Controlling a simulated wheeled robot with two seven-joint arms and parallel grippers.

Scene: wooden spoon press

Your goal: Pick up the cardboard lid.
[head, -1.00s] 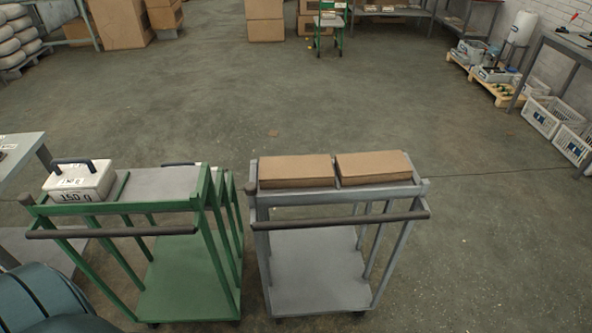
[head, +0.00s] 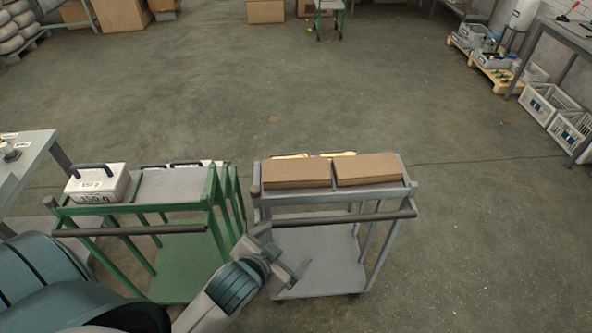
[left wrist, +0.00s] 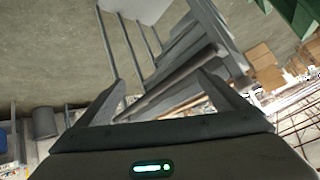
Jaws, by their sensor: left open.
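Two flat brown cardboard pieces lie side by side on top of the grey cart, a left one (head: 296,173) and a right one (head: 369,169); I cannot tell which is the lid or whether each is a lid on a box. My left gripper (head: 292,272) is open and empty, in front of the grey cart and below its handle level in the picture. In the left wrist view its two fingers (left wrist: 165,92) stand apart with the cart's frame and handle bar behind them. My right gripper is not in view.
The grey cart (head: 320,262) has a handle bar (head: 345,218) across its near side. A green cart (head: 180,262) stands close on its left, carrying a white weight block (head: 97,184) with a dark handle. A table (head: 28,158) is at far left.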

